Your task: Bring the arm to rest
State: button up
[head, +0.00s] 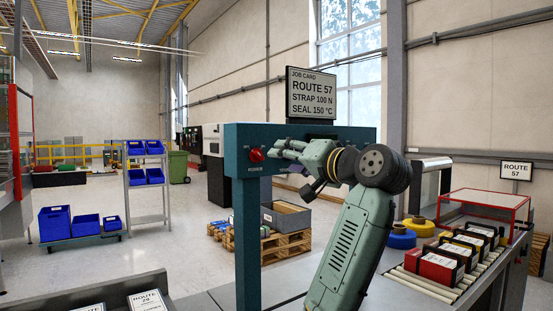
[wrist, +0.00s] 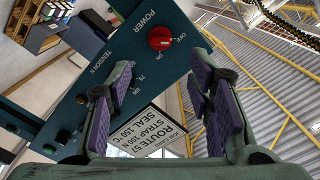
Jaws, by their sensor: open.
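My gripper (head: 283,151) is raised in front of the teal strapping machine frame (head: 243,215), with its fingers pointing left toward the red power knob (head: 256,155). In the wrist view, my gripper (wrist: 160,88) is open, with its two purple-padded fingers wide apart and nothing between them. The red knob (wrist: 160,38) shows beyond the fingertips on the teal panel, marked POWER, with OFF and ON labels. The fingers look apart from the knob. My arm is bent, its forearm rising from the bottom of the head view. Which label the knob points to is unclear.
A job card sign (head: 311,94) stands on the frame, reading ROUTE 57. At right, several packs (head: 435,265) lie on a roller conveyor by blue (head: 399,238) and yellow spools (head: 420,226). A grey crate (head: 286,217) sits on a pallet behind.

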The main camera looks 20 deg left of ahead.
jog(key=shift+s+d, duration=0.45)
jog(key=shift+d, duration=0.15)
